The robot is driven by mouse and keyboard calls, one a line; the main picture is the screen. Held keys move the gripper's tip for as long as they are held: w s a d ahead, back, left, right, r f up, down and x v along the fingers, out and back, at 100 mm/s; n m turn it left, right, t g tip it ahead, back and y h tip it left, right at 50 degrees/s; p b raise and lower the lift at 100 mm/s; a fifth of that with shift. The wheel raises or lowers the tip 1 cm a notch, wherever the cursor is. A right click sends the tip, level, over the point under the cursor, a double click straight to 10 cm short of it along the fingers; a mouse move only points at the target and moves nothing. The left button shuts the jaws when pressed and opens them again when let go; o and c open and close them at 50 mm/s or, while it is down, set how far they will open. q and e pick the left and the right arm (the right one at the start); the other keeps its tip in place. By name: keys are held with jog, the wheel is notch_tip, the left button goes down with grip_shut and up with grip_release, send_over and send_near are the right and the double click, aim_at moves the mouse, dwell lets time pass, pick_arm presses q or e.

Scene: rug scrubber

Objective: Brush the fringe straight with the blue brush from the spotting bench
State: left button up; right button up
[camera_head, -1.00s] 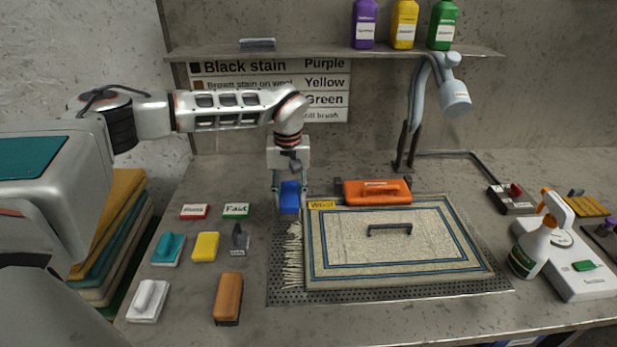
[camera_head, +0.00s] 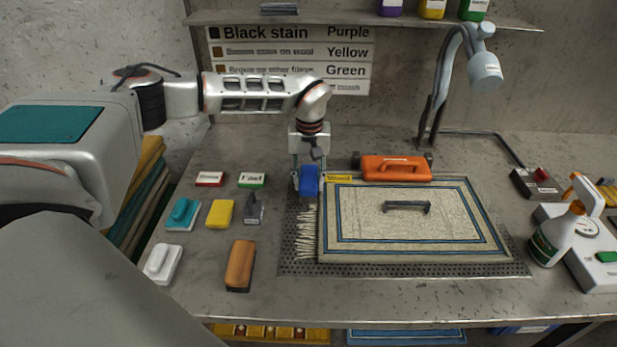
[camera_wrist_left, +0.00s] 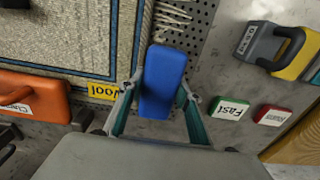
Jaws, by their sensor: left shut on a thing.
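The blue brush (camera_head: 309,181) is held upright between the fingers of my left gripper (camera_head: 307,188), which is shut on it. It also shows in the left wrist view (camera_wrist_left: 163,80), clasped between both fingers (camera_wrist_left: 160,100). It is at the far end of the white fringe (camera_head: 306,232), along the left edge of the beige rug (camera_head: 400,215) with blue border lines. Whether the bristles touch the fringe is hidden. In the left wrist view some fringe strands (camera_wrist_left: 172,20) lie just beyond the brush. My right gripper is not in view.
An orange tool (camera_head: 396,168) sits at the rug's far edge, close to my left gripper. A grey handle (camera_head: 407,207) stands on the rug. Teal, yellow, grey, white and brown tools lie left of the perforated plate (camera_head: 400,270). A spray bottle (camera_head: 558,235) stands at right.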

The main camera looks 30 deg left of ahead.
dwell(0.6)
pick_arm(q)
jog(key=shift+f, duration=0.45)
dwell(0.4)
jog(key=shift+s+a+p, duration=0.45)
jog(key=shift+a+p, duration=0.25)
jog(key=shift+p, duration=0.05)
jog(key=shift+a, duration=0.1)
jog(key=shift+s+a+f, duration=0.2)
jog(key=shift+s+a, duration=0.2)
jog(key=shift+a, duration=0.15)
